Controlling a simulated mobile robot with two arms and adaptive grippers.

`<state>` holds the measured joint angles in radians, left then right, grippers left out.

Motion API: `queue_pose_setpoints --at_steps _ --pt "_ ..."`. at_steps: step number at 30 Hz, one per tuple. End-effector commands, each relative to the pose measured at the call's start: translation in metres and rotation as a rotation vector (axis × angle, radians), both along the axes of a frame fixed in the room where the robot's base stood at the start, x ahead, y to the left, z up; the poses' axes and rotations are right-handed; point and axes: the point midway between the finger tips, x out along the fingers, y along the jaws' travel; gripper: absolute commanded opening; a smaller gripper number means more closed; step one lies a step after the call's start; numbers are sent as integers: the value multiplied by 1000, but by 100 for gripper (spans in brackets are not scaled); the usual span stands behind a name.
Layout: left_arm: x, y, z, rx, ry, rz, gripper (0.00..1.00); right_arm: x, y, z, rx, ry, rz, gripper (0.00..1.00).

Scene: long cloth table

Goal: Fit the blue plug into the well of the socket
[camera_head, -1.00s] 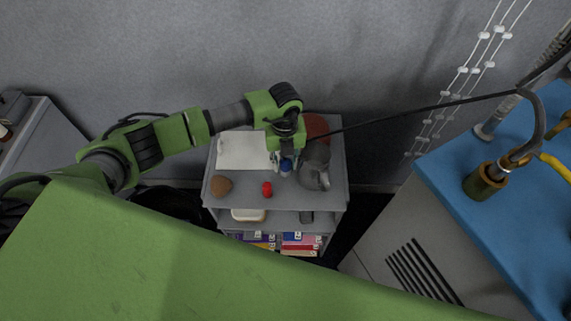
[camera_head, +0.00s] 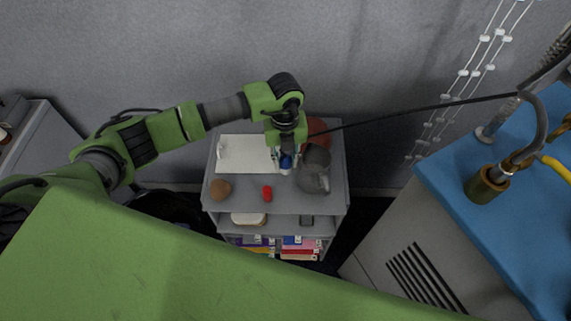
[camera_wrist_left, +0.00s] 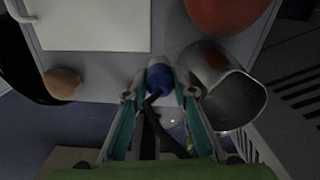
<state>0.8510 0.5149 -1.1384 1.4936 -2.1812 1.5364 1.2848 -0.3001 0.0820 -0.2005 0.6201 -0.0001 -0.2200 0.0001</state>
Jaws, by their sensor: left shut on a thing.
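The blue plug (camera_head: 286,162) is at the tips of my left gripper (camera_head: 284,158), over the grey cart's top. In the left wrist view the plug (camera_wrist_left: 158,80) shows a rounded blue end and a paler part beyond it. It sits between the two fingers of my left gripper (camera_wrist_left: 160,97), which is shut on it. I cannot tell whether the plug still touches the cart top. I cannot make out a socket with a well for certain in either view. My right gripper does not show.
On the cart (camera_head: 336,200) stand a grey metal jug (camera_head: 313,180) close right of the gripper, a reddish round thing (camera_head: 318,128), a white board (camera_head: 243,153), a brown lump (camera_head: 219,189) and a red piece (camera_head: 267,193). A blue-topped bench (camera_head: 450,170) is at right.

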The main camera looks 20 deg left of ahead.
Motion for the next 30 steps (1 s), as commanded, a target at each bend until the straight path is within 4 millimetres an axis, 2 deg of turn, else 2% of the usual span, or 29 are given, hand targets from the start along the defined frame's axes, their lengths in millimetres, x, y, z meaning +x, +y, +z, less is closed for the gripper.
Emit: queue_pose_setpoints --at_steps 12,22,30 --pt "-41 -26 54 -2 -2 -6 0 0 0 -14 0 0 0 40" --pt "-96 -58 80 -3 1 -7 0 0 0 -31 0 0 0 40" --pt "-117 -70 93 -1 2 -2 0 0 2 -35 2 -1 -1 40"
